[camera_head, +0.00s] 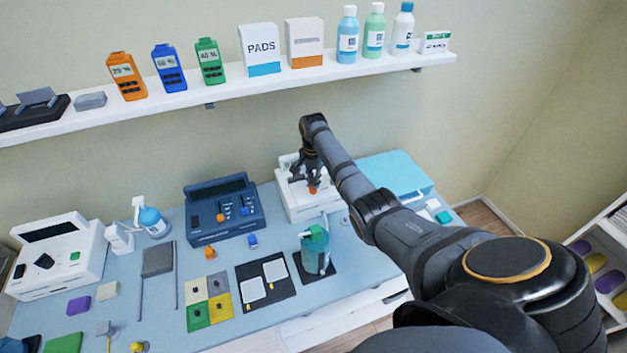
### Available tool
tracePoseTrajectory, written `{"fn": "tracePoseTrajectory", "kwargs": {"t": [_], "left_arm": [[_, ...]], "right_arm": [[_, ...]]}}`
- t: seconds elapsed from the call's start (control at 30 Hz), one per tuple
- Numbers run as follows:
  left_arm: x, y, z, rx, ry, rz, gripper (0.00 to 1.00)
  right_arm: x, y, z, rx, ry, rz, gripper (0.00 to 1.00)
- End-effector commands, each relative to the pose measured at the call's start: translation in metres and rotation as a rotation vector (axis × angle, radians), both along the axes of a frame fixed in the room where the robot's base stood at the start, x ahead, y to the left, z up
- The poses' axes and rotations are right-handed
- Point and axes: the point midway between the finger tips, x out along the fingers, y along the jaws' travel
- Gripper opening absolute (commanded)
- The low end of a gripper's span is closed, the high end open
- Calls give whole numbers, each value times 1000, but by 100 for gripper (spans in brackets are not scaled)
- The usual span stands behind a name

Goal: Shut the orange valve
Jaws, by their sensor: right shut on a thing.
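The orange valve (313,189) is a small orange knob on the front of a white device (297,209) at the back of the table. My right gripper (311,184) reaches down over this device from above, its fingers shut at the orange valve. The fingers and wrist hide part of the knob and of the device, so the valve's turn position cannot be read. My left gripper is not in view.
A dark blue console (228,188) with small orange and blue knobs stands left of the white device. A light blue box (396,172) stands to its right. A teal container (316,258) is in front. A wall shelf (250,84) with bottles and boxes runs above.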

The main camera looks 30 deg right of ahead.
Motion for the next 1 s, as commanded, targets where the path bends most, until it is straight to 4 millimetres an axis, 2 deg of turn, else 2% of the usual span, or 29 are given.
{"fn": "tracePoseTrajectory", "kwargs": {"t": [0.4,1.0], "left_arm": [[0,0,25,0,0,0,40],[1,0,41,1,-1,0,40]], "right_arm": [[-4,2,-3,6,15,367,0],[-6,3,-6,9,16,880,0]]}}
